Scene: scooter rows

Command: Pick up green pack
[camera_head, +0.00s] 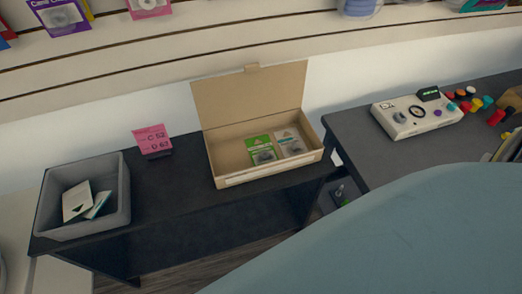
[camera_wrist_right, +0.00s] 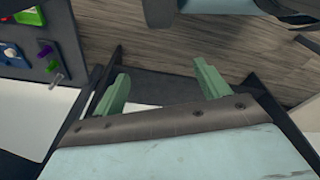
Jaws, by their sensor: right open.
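The green pack (camera_head: 262,150) stands in an open cardboard box (camera_head: 220,163) on the black table, beside a pale grey-brown pack (camera_head: 290,142). The box lid is raised at the back. In the right wrist view my right gripper (camera_wrist_right: 160,88) has its two green fingers spread apart, with nothing between them. It is over the wood floor, and the green pack does not show in that view. My left gripper is in neither view.
A grey bin (camera_head: 124,195) with cards inside stands at the left of the black table (camera_head: 180,190), near a pink sign (camera_head: 152,139). A white device (camera_head: 415,116) and several coloured knobs are on the right table (camera_head: 365,145). A large pale-blue surface covers the lower right.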

